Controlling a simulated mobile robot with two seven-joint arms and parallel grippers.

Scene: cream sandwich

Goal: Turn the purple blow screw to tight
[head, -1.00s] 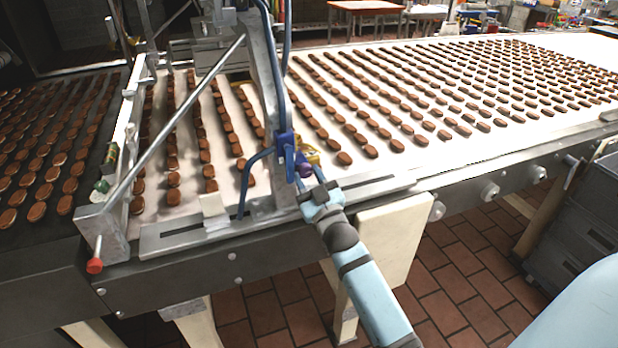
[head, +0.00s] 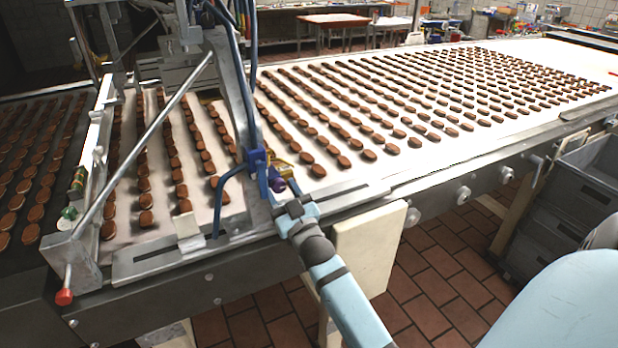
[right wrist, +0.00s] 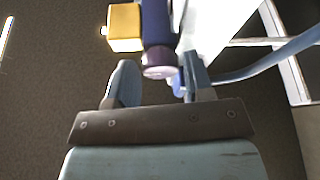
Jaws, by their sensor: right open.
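The purple blow screw (head: 278,184) sits at the lower front of the blue clamp (head: 257,160) on the metal upright beside the conveyor. In the right wrist view the purple screw (right wrist: 159,62) points toward my right gripper (right wrist: 158,82), whose two fingers are open with the screw's end between and just beyond their tips. No contact shows. In the head view my right gripper (head: 287,203) is just below the screw, partly hidden by its own wrist. A yellow block (right wrist: 125,28) is left of the screw in the wrist view. My left gripper is not in view.
Rows of brown biscuits lie on the white conveyor belt (head: 465,153). A slanted metal rod (head: 143,143) with a red-tipped end (head: 64,297) is at the left. Blue hoses hang by the upright. Grey crates (head: 580,205) stand at the right.

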